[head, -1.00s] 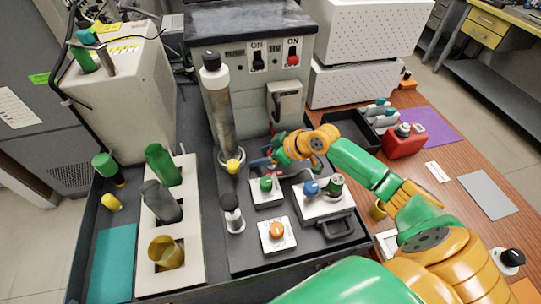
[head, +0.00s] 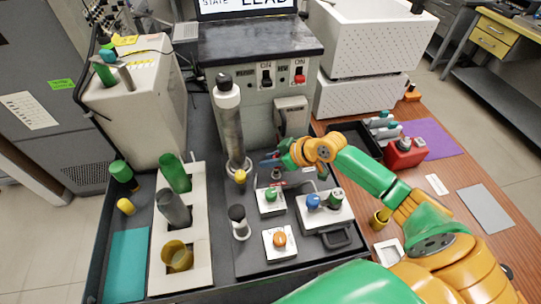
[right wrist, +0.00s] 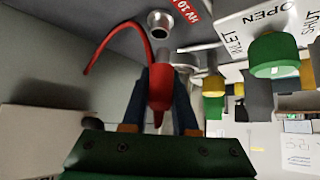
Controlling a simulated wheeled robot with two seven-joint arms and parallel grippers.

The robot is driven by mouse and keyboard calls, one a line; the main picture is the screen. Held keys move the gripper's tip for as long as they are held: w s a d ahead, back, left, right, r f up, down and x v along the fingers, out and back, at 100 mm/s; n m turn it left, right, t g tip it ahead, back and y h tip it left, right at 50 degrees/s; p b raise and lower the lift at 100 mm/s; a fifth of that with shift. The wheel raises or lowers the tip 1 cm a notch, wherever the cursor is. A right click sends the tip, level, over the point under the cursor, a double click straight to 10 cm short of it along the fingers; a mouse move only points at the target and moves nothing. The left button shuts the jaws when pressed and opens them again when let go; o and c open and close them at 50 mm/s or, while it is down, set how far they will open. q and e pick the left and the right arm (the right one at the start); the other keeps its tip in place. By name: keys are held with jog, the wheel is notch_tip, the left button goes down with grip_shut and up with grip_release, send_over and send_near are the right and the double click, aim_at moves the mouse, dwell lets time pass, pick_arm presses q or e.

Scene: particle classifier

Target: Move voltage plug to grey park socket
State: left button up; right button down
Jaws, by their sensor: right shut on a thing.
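My right gripper (head: 268,160) is low in front of the grey control box. It is shut on the red voltage plug (right wrist: 159,90), which sits between its fingers with a red cable curving off to the left in the right wrist view. An open metal-ringed socket (right wrist: 160,22) lies just beyond the plug, beside a red label (right wrist: 187,10). A grey round fitting (right wrist: 185,60) is partly hidden behind the plug and finger; I cannot tell whether the plug touches it. I cannot tell for sure which one is the grey park socket. My left gripper is not in view.
A tall metal cylinder (head: 228,125) stands left of my right gripper. The green-knob valve plate (head: 270,203) and a block with blue and green knobs (head: 325,212) are close in front. A lever switch (head: 292,115) is on the control box (head: 250,85).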

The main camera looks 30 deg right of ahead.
pick_arm(q)
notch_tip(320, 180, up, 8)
jog(key=p, duration=0.5)
pick_arm(e)
jog(key=s+a+r, duration=0.5)
jog(key=s+r, duration=0.4)
jog(key=s, duration=0.3)
jog(key=shift+s, duration=0.2)
